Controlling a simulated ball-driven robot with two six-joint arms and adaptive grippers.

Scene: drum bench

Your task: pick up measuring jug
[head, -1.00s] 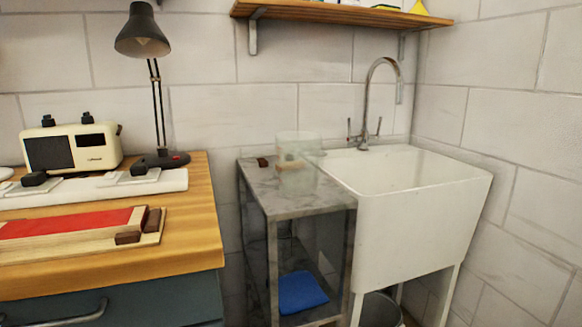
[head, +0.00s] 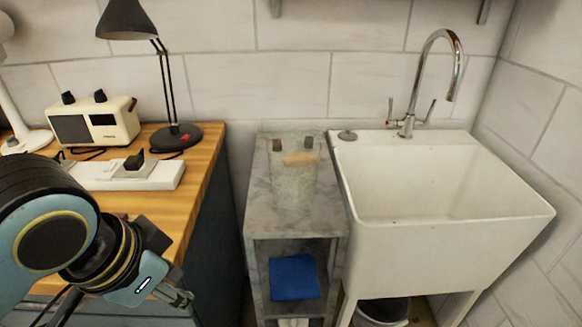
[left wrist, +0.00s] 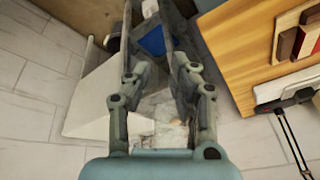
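The measuring jug, a clear see-through vessel (head: 296,186), stands upright on the grey marble top of a narrow stand (head: 258,205) in the head view. A tan piece and small dark pieces show through or behind its upper part; I cannot tell which. My left gripper (head: 183,298) is in front of the wooden bench, left of the stand and apart from the jug. In the left wrist view its two fingers (left wrist: 150,45) are spread with nothing clearly held between them. The jug is hard to make out there. My right gripper is not in view.
A white sink (head: 440,240) with a tall tap (head: 410,125) adjoins the stand on the right. The wooden bench (head: 205,170) on the left bears a lamp (head: 175,138), a cream radio (head: 95,122) and a white strip. A blue cloth (head: 293,278) lies on the stand's lower shelf.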

